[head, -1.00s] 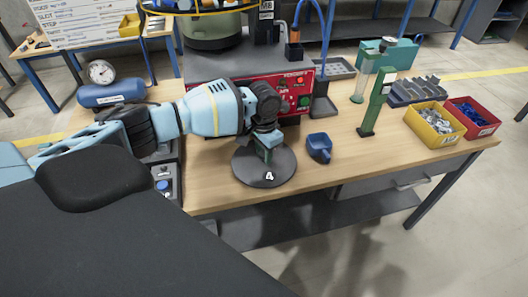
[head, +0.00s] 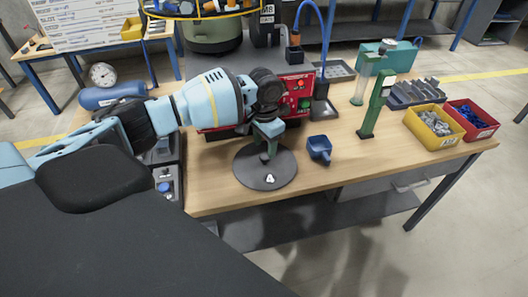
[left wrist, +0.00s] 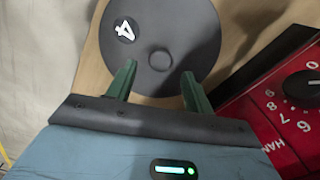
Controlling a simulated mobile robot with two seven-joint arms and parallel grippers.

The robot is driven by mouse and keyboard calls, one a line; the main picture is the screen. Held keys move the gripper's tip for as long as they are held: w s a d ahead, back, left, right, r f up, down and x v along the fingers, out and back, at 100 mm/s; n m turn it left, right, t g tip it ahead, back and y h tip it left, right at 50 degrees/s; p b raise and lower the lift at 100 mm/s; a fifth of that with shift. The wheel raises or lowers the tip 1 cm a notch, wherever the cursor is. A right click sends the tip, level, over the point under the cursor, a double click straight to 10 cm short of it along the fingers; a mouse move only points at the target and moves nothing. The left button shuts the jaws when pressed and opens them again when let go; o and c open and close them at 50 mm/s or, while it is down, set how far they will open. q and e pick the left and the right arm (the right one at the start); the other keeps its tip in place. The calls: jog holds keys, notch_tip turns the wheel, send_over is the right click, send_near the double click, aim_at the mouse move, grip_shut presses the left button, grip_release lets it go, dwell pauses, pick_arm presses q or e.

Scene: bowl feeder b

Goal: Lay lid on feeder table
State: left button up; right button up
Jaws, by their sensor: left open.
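The lid (head: 249,178) is a dark grey disc with a white 4 near its front edge. It lies flat on the wooden feeder table (head: 340,185), close to the front edge. It also shows in the left wrist view (left wrist: 186,35), with a round knob at its middle. My left gripper (head: 267,150) is above the lid. In the left wrist view its green fingers (left wrist: 158,73) are apart, with nothing between them, and point toward the knob. My right gripper is not in view.
A blue scoop (head: 319,148) lies right of the lid. A red control panel (head: 299,95) stands behind it. A green stand (head: 375,105), a yellow bin (head: 433,142) and a red bin (head: 486,133) are farther right. The table's front right is clear.

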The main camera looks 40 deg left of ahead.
aim_at(265, 156)
pick_arm(q)
notch_tip(265, 156, up, 8)
jog(key=shift+f+p, duration=0.25)
jog(key=shift+p, duration=0.05)
jog(key=shift+f, duration=0.1)
